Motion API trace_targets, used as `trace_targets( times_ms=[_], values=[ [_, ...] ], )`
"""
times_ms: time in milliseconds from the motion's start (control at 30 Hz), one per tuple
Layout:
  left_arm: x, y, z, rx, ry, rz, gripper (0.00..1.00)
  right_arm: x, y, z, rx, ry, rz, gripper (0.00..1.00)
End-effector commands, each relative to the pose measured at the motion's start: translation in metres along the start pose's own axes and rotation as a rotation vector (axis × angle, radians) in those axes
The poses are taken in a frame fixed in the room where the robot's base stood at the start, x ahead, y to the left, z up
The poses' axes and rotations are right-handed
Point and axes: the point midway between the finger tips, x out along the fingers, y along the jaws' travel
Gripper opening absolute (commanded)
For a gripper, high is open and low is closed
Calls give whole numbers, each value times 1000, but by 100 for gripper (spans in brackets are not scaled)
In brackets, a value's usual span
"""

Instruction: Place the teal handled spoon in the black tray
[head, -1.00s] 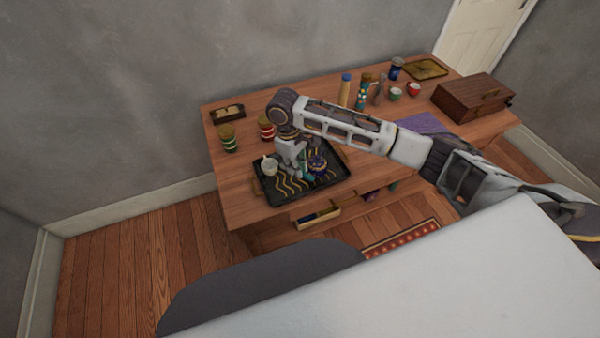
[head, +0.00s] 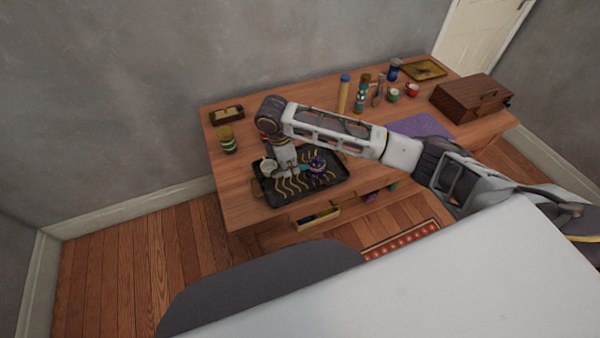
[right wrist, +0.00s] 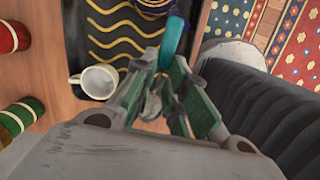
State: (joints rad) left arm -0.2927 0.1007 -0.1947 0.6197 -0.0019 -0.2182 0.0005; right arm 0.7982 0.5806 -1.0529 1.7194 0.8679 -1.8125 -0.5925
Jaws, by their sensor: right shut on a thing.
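The teal handled spoon (right wrist: 173,40) is between the fingers of my right gripper (right wrist: 172,82), which is shut on it. In the right wrist view its teal handle points up past the fingertips, and a grey metal end shows between the fingers. In the head view my right gripper (head: 288,172) is over the black tray (head: 325,192), and a little teal shows beside it. The black tray with yellow wavy lines also shows in the right wrist view (right wrist: 82,45). Whether the spoon touches the tray is unclear. My left gripper is not in view.
On the tray stand a white cup (head: 268,168) at left and a dark blue patterned pot (head: 318,165) at right. A green-banded jar (head: 227,140) stands behind-left. The tray's front part is clear. A purple cloth (head: 422,126) lies to the right.

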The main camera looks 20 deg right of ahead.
Motion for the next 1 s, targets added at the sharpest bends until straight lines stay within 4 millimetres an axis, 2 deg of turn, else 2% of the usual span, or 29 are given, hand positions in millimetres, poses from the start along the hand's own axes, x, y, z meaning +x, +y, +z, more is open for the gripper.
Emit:
trace_targets(
  times_ms=[1000],
  values=[
    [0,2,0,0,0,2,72,-3,12,-3,-803,-3,129,0]
  ],
)
